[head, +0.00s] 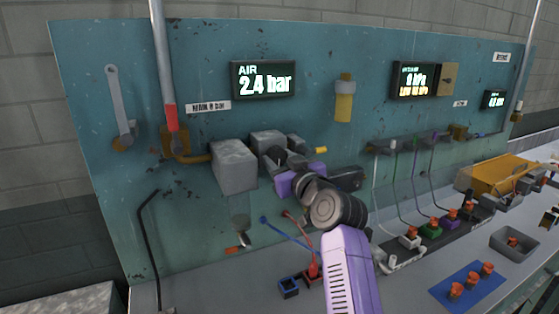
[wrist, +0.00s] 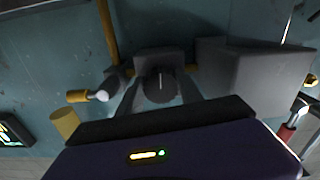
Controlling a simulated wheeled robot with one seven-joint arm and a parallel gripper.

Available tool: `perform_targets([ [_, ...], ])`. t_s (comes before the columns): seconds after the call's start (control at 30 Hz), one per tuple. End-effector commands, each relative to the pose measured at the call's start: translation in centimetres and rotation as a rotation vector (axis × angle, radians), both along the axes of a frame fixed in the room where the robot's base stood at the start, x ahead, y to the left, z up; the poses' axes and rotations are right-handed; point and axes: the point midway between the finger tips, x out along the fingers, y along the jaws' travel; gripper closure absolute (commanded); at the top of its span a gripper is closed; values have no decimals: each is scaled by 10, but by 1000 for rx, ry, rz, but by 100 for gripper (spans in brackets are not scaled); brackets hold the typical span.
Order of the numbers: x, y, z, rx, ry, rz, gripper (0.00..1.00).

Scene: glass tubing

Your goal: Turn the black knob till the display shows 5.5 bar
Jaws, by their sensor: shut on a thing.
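The black knob (wrist: 160,88) shows in the wrist view as a dark round face with a thin light mark pointing up in the picture. My gripper (wrist: 159,92) has one finger on each side of the knob and is shut on it. In the head view my gripper (head: 276,158) reaches the blue panel beside the grey boxes, and my arm and fingers largely hide the knob there. The AIR display (head: 264,80) on the panel above reads 2.4 bar in green-white digits.
A large grey box (head: 234,166) stands out from the panel just left of my gripper; it is close by in the wrist view too (wrist: 250,70). A yellow cylinder (head: 344,100) is up to the right. Cables and coloured fittings (head: 430,231) lie on the bench at right.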

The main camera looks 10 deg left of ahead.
Motion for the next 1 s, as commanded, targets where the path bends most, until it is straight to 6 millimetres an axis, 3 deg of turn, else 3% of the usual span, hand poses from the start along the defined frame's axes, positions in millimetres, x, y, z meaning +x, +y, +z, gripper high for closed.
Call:
perform_targets([
  [1.0,-2,3,2,756,515,0,98],
])
